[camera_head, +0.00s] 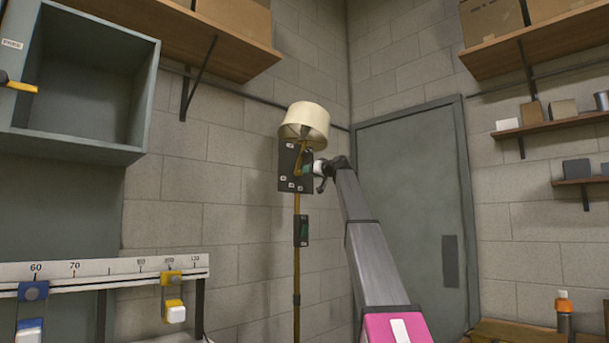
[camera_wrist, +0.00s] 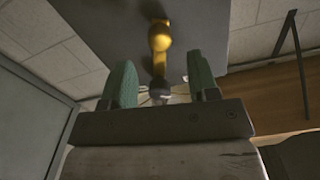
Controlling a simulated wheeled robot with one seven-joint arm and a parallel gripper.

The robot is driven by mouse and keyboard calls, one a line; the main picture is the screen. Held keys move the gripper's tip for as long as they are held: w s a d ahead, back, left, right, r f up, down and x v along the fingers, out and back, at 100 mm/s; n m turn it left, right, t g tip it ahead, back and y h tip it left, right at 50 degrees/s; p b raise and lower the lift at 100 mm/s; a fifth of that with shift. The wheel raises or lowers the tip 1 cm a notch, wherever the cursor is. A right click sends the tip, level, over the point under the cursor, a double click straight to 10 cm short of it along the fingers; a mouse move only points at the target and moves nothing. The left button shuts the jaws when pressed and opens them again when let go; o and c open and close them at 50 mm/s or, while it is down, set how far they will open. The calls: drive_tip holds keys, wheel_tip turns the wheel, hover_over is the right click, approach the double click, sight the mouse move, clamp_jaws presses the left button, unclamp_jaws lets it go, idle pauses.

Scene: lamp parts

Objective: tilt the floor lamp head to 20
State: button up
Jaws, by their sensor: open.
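The floor lamp has a cream shade (camera_head: 305,118) on a thin brass pole (camera_head: 297,265). The shade is slightly tilted, its open underside partly showing. A dark plate (camera_head: 287,176) with small white labels is just below the shade; the labels are too small to read. My gripper (camera_head: 317,169) is at the right edge of this plate, below the shade. In the wrist view my gripper (camera_wrist: 162,78) has its two green fingers apart. A brass piece (camera_wrist: 160,42) shows between them in the picture, in front of the dark plate (camera_wrist: 110,20). I see no finger touching it.
A second small dark plate (camera_head: 301,230) is lower on the pole. A grey door (camera_head: 415,200) is behind my arm. A scale rail (camera_head: 110,270) with sliders and an open cabinet (camera_head: 85,75) are at left. Shelves (camera_head: 555,125) are at right.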

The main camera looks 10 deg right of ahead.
drive_tip(key=v, duration=0.4)
drive_tip(key=shift+s, duration=0.1)
wheel_tip(320, 180, down, 31)
drive_tip(key=a+m+g+h, duration=0.2)
drive_tip(key=g+h, duration=0.1)
drive_tip(key=s+a+f+m+g+h, duration=0.1)
drive_tip(key=s+f, duration=0.2)
drive_tip(key=f, duration=0.7)
drive_tip(key=s+f+g+h, duration=0.1)
drive_tip(key=s+f+g, duration=0.15)
drive_tip(key=f, duration=0.75)
drive_tip(key=s+a+f+m, duration=0.1)
drive_tip(key=s+f, duration=0.2)
drive_tip(key=f, duration=0.8)
drive_tip(key=s+f+m+g+h, duration=0.1)
drive_tip(key=s+f+g+h, duration=0.4)
drive_tip(key=s+f, duration=3.1)
drive_tip(key=s+g, duration=0.1)
drive_tip(key=g, duration=0.2)
drive_tip(key=shift+s+d+f+h, duration=0.25)
drive_tip(key=shift+s+f+h, duration=0.05)
drive_tip(key=shift+s, duration=0.05)
